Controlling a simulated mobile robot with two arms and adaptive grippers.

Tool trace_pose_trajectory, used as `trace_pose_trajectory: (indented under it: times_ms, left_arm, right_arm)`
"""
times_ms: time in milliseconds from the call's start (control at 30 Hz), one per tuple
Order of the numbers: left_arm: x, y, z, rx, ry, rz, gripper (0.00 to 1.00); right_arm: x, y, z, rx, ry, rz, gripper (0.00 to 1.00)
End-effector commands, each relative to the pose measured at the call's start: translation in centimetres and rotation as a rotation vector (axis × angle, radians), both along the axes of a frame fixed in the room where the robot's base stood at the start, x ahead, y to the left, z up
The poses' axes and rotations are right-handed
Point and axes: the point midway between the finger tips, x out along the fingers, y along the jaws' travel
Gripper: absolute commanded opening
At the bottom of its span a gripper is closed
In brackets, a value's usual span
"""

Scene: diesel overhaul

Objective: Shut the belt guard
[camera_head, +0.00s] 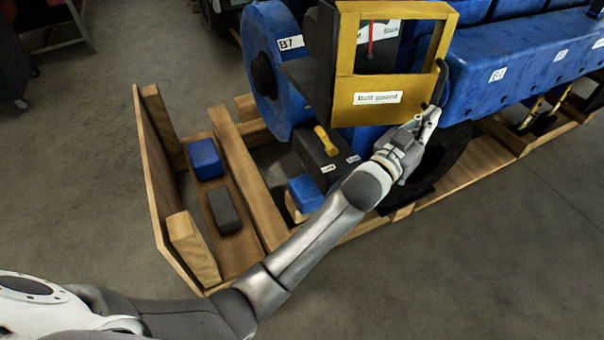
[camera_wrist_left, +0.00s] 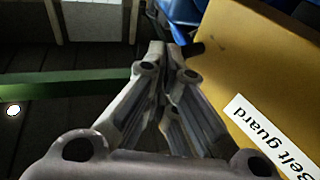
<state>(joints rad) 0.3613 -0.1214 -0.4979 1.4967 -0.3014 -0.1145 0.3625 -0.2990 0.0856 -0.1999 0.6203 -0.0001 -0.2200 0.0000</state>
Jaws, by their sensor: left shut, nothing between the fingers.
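The belt guard (camera_head: 345,112) is a yellow panel with a window and a white label, at the top middle of the head view. Its yellow face also fills the right of the left wrist view (camera_wrist_left: 235,60). I cannot tell how far it stands open. A dark curved handle (camera_head: 441,80) shows along its right edge. My left gripper (camera_head: 431,116) is at the guard's lower right corner, just below the handle. Its fingers (camera_wrist_left: 168,52) are shut and empty, close beside the yellow face; whether they touch it is unclear. My right gripper is out of view.
The blue engine (camera_head: 500,75) lies behind and right of the guard, with a blue wheel (camera_head: 270,65) at left. Below are a dark box with a yellow handle (camera_head: 326,140) and a wooden frame (camera_head: 157,180) holding blue and grey blocks. The floor at lower right is clear.

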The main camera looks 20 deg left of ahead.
Motion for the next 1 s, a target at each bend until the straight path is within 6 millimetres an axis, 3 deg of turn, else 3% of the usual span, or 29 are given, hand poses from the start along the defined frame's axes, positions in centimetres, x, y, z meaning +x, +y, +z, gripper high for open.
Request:
trace_pose_trajectory:
  times_ms: [200,433,1000]
  left_arm:
    - [3.4,0.7,-0.1,0.001,-0.001,-0.001,0.0]
    - [5.8,1.6,-0.1,0.001,-0.001,-0.001,0.0]
    - [7.2,2.2,0.0,-0.001,0.0,-0.001,0.0]
  right_arm:
    - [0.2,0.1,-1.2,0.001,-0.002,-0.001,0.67]
    - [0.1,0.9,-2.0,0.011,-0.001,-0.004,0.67]
    - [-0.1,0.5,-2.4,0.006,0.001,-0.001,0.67]
